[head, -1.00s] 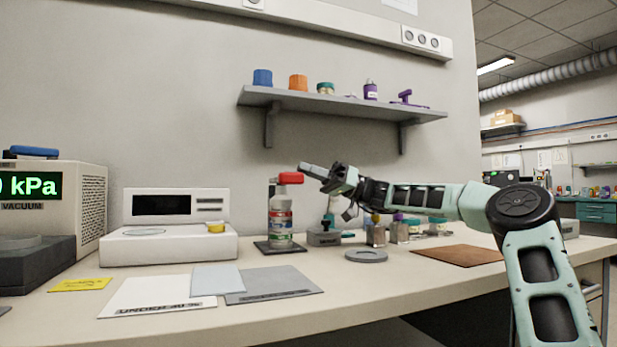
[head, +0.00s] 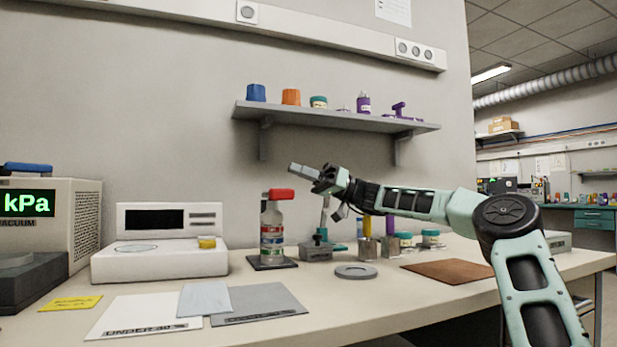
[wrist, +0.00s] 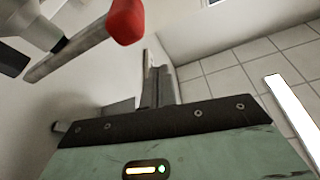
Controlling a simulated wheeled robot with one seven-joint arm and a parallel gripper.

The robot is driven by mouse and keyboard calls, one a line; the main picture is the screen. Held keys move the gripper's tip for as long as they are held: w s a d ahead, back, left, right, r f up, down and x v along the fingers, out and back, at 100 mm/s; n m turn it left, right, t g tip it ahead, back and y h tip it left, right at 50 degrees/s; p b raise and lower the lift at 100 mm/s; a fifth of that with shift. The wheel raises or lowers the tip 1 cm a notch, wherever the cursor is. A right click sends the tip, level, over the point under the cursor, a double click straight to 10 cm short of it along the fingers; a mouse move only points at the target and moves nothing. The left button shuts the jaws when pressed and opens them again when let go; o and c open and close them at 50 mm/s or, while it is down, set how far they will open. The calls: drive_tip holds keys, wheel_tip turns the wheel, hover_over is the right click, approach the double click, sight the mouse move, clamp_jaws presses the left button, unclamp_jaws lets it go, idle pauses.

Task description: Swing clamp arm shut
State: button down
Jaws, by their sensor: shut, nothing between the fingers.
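A clear stacked column (head: 271,238) with coloured bands stands upright on a dark base plate on the bench. The clamp arm's red end (head: 281,195) shows at its top. In the wrist view the clamp arm is a grey bar (wrist: 68,58) with a red tip (wrist: 126,20), at the upper left. I cannot tell how far it is swung. My gripper (head: 291,168) is shut and empty, just above and slightly right of the red end in the head view. Its closed fingers also show in the wrist view (wrist: 153,75), apart from the red tip in the picture.
A white scale (head: 160,262) with a yellow lid stands left of the column. A grey stand (head: 317,252), a grey disc (head: 356,272) and small jars (head: 405,239) are to the right. A wall shelf (head: 335,117) with coloured items hangs above.

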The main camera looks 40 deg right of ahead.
drive_tip(key=p+v, duration=0.2)
drive_tip(key=v, duration=0.8)
drive_tip(key=shift+w, duration=0.4)
drive_tip(key=shift+d, duration=0.1)
